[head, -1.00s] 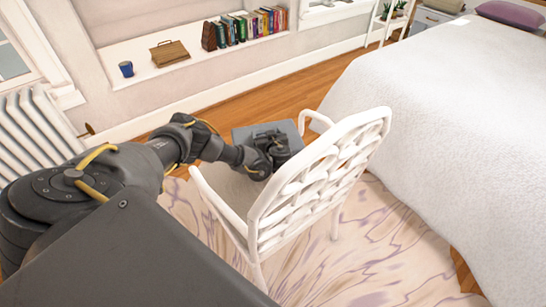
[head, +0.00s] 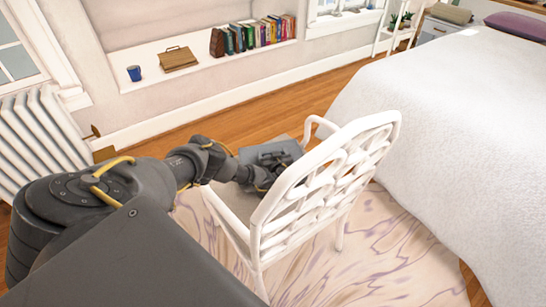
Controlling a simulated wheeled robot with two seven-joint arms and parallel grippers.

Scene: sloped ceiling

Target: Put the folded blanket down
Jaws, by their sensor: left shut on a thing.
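A flat grey folded blanket (head: 287,147) shows at the far side of the white chair (head: 330,178), at about seat level. My left gripper (head: 268,172) reaches in over the chair from the left and is shut on the blanket. The chair's back hides part of the gripper and blanket, and I cannot tell whether the blanket touches the seat (head: 236,200). My right gripper is out of view.
A large bed (head: 440,130) with a white cover fills the right side. A patterned rug (head: 390,250) lies under the chair. A radiator (head: 40,140) stands at the left. A window ledge (head: 205,62) holds books, a blue cup and a brown bag.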

